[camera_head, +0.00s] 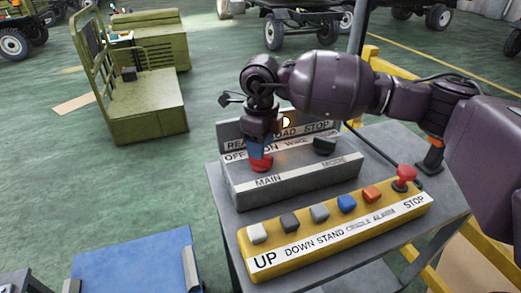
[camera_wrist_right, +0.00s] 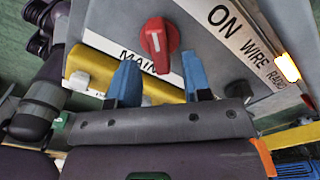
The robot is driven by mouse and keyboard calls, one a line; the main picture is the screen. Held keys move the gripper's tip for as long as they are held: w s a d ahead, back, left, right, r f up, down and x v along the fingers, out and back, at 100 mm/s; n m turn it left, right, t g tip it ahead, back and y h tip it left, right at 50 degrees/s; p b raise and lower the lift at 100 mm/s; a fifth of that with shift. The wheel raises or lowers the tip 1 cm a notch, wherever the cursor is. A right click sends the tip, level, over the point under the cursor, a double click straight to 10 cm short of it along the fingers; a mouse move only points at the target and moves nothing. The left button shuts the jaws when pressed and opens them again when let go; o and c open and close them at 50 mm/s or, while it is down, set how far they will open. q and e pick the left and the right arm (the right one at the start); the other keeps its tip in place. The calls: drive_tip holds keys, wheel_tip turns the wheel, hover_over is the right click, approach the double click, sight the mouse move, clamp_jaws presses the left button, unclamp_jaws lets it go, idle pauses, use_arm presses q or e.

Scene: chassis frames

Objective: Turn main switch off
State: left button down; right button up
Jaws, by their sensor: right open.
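The main switch is a red rotary knob (camera_head: 261,164) on the grey control box (camera_head: 300,185), above the label MAIN. The OFF and ON labels are on the panel behind it. In the wrist view the red knob (camera_wrist_right: 160,45) shows a white mark on its face. My right gripper (camera_head: 259,150) is over the knob, pointing down. In the wrist view its two blue fingertips (camera_wrist_right: 160,76) are spread apart, with the knob just beyond the gap between them. I cannot tell whether they touch it. My left gripper is not seen.
A black mode knob (camera_head: 325,146) is right of the main switch, and an amber lamp (camera_head: 285,122) glows behind. A yellow button panel (camera_head: 335,237) with several buttons and a red stop button (camera_head: 405,173) lies in front. All stand on a grey table (camera_head: 222,222).

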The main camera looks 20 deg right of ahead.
wheel_tip(320, 180, up, 8)
drive_tip(key=shift+r, duration=0.2)
idle(0.4)
